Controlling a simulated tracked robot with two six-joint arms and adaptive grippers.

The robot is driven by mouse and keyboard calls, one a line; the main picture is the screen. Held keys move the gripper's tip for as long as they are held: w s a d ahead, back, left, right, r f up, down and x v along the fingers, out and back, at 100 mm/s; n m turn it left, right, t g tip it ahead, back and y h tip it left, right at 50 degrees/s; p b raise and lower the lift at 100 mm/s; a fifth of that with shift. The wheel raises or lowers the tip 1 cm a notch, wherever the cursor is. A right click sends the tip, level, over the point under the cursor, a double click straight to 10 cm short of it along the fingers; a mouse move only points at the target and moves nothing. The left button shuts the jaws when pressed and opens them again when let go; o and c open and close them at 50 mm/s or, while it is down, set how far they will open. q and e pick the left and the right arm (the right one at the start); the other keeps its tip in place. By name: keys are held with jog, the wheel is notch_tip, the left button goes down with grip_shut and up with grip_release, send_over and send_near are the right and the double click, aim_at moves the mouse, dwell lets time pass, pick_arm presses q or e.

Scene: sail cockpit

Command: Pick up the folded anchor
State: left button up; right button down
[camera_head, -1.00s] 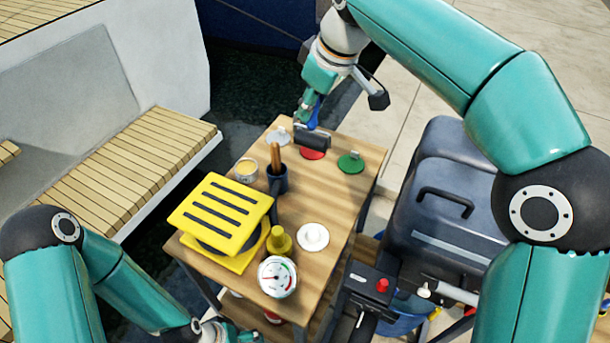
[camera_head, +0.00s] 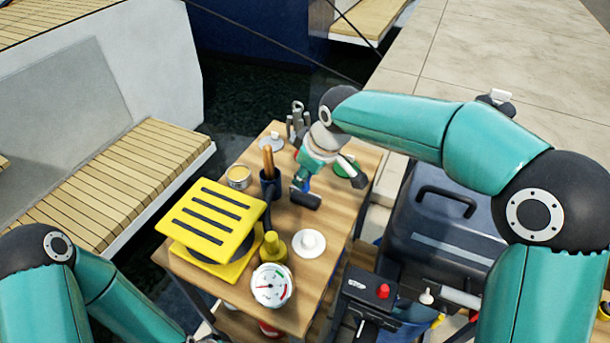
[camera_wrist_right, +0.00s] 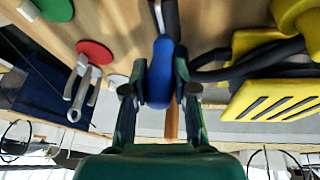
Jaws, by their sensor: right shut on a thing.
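The folded anchor (camera_head: 298,120) is a grey metal piece with a ring at its top, at the far end of the wooden table. In the right wrist view the grey anchor (camera_wrist_right: 82,88) lies left of my fingers, by a red disc. My right gripper (camera_head: 303,182) is shut on the blue handle of a dark-headed mallet (camera_head: 305,199), nearer than the anchor and apart from it. The wrist view shows the blue handle between the fingers of my right gripper (camera_wrist_right: 158,88). My left arm is low at the left; its fingers are out of frame.
A dark grey case (camera_head: 440,225) stands right of the table.

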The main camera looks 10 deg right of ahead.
jog(key=shift+f, duration=0.15)
jog(key=c, duration=1.4)
grip_release()
jog(key=shift+f, duration=0.2)
jog(key=o, duration=0.5)
jog(key=shift+r, duration=0.1)
